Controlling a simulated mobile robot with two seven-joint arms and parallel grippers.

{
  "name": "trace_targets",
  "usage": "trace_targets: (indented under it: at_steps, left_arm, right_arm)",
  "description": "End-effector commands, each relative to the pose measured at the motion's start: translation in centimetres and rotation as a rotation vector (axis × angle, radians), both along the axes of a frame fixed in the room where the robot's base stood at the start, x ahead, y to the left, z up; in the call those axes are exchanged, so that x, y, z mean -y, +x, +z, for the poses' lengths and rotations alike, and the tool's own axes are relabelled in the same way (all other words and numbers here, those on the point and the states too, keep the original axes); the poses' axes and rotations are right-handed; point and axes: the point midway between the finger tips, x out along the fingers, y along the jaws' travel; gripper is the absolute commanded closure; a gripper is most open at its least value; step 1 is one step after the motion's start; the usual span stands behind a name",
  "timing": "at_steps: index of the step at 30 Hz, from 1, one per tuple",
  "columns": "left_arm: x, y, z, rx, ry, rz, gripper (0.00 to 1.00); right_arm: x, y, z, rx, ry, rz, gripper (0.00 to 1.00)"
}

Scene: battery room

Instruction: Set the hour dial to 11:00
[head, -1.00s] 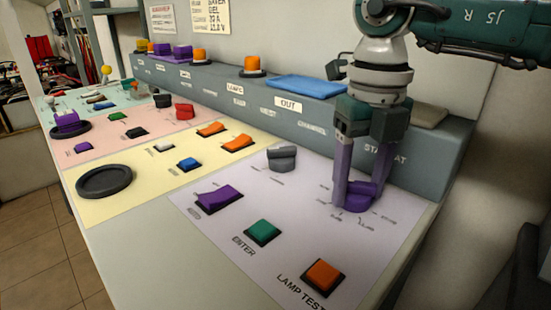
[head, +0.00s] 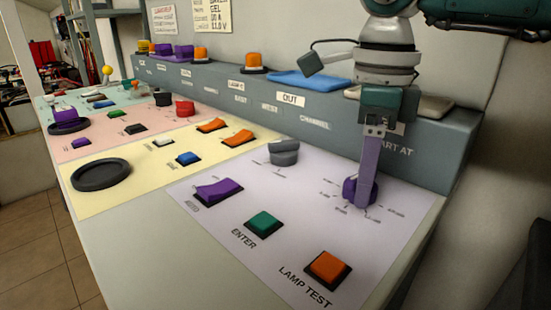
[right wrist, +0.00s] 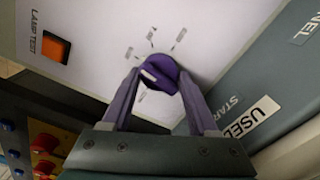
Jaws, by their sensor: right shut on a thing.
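The purple dial (head: 351,189) stands on the pale lilac panel, in front of the label ending "ART AT". Small tick labels ring it, too small to read. My right gripper (head: 364,203) comes down on it from above, shut on it; in the head view one finger lines up in front of the other. In the right wrist view the dial (right wrist: 160,78) sits between the two purple fingers, with a white mark on its top pointing toward the upper-left side. I cannot tell which hour it marks. My left gripper is not in view.
A grey knob (head: 284,153), a purple rocker (head: 218,190), a green ENTER button (head: 264,222) and an orange LAMP TEST button (head: 328,266) share the panel. A grey raised ledge (head: 440,140) runs behind, with a blue pad (head: 318,82) on top.

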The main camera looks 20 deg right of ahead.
Motion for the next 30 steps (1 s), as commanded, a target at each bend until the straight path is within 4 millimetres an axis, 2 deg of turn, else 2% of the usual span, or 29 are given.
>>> trace_targets:
  at_steps: [18, 30]
  left_arm:
    - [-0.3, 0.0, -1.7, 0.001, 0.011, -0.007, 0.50]
    - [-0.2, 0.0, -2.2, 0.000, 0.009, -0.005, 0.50]
  right_arm:
    - [-0.2, 0.2, 0.2, 0.000, 0.005, 0.584, 0.96]
    - [-0.2, 0.2, 0.3, 0.001, 0.004, 0.851, 0.96]
